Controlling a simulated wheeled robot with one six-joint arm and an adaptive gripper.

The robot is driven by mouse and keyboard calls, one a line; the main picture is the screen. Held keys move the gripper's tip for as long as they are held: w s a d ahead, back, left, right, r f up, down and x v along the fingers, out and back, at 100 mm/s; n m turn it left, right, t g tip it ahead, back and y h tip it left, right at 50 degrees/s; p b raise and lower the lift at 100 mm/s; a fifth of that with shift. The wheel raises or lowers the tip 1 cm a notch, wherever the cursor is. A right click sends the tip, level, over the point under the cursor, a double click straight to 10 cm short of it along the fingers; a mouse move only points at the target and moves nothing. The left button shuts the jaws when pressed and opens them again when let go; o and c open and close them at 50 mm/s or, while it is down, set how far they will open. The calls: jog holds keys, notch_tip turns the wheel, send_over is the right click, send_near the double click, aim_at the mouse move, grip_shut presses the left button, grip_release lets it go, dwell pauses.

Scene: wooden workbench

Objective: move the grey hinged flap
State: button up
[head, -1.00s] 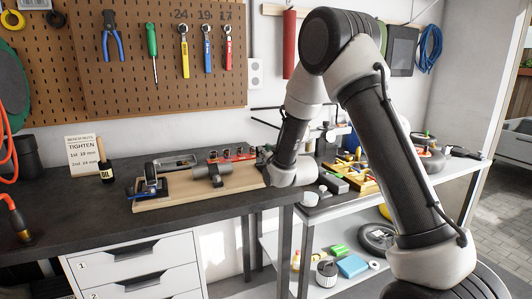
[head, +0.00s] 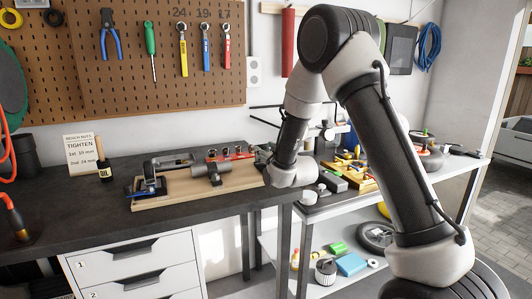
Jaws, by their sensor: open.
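A wooden board (head: 240,184) lies on the dark bench top. A grey piece that looks like the hinged flap (head: 172,160) sits at its left part, above a black base with a blue part (head: 146,186). Whether the flap is raised or flat is too small to tell. A grey cylinder (head: 208,170) in a dark holder is right of it. My gripper (head: 263,157) is at the board's right end, apart from the flap. It is open, small in view and partly hidden by my wrist.
An oil bottle (head: 104,171) and a note card (head: 81,153) stand behind the board's left end. Red-handled items (head: 232,155) lie behind the board. A shelf cart (head: 350,207) with tools stands to the right.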

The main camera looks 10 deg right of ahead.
jog(key=v, duration=1.1)
jog(key=shift+s, duration=0.3)
